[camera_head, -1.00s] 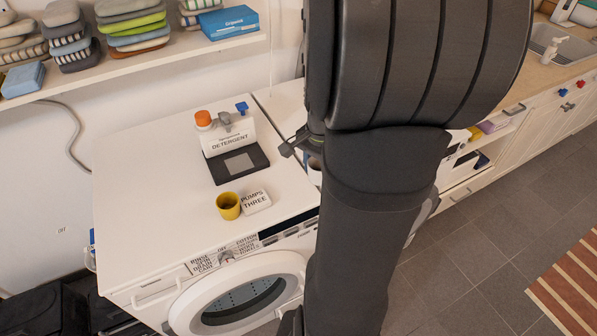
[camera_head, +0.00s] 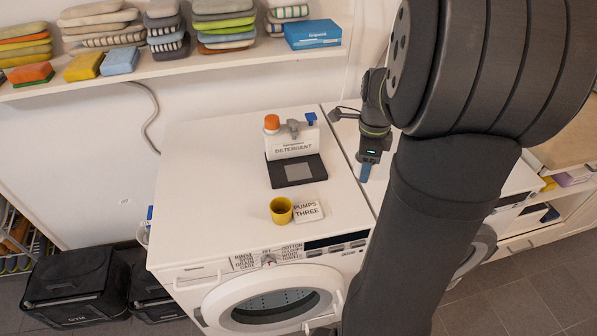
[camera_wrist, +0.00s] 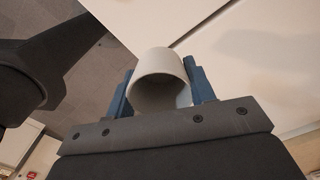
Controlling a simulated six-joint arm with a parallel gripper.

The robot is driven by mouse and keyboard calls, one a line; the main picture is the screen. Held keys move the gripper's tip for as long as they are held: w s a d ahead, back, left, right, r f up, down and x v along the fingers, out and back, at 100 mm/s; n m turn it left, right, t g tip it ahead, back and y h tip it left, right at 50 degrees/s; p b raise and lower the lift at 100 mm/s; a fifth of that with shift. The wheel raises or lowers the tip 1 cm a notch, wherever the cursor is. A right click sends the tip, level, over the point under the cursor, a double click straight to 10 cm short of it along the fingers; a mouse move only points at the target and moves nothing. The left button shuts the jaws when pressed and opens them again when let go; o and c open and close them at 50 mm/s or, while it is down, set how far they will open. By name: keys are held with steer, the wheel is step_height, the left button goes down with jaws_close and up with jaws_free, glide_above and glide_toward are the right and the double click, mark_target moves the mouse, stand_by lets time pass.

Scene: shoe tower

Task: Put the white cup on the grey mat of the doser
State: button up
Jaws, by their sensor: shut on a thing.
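The white cup (camera_wrist: 158,78) sits between the two blue fingers of my gripper (camera_wrist: 160,85) in the wrist view, which is shut on it. In the head view my gripper (camera_head: 365,172) hangs over the right-hand white top, to the right of the doser; the cup cannot be made out there. The doser (camera_head: 291,143), labelled DETERGENT with an orange cap, stands toward the back of the washing machine top. Its dark base (camera_head: 279,180) bears a bare grey mat (camera_head: 298,172) in front of the spout.
A yellow cup (camera_head: 281,210) and a PUMPS THREE sign (camera_head: 308,211) stand in front of the doser on the washing machine (camera_head: 205,215). A shelf (camera_head: 180,68) with folded cloths and a blue box (camera_head: 313,34) runs above. The machine top's left side is clear.

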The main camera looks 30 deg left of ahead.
steer(key=w+a+r+m, duration=0.1)
steer(key=w+a+m, duration=0.1)
steer(key=a+m, duration=0.6)
glide_above(298, 172)
step_height(298, 172, down, 7)
steer(key=shift+f, duration=2)
steer(key=shift+f, duration=0.1)
steer(key=o, duration=0.9)
steer(key=shift+o, duration=0.2)
step_height(298, 172, up, 12)
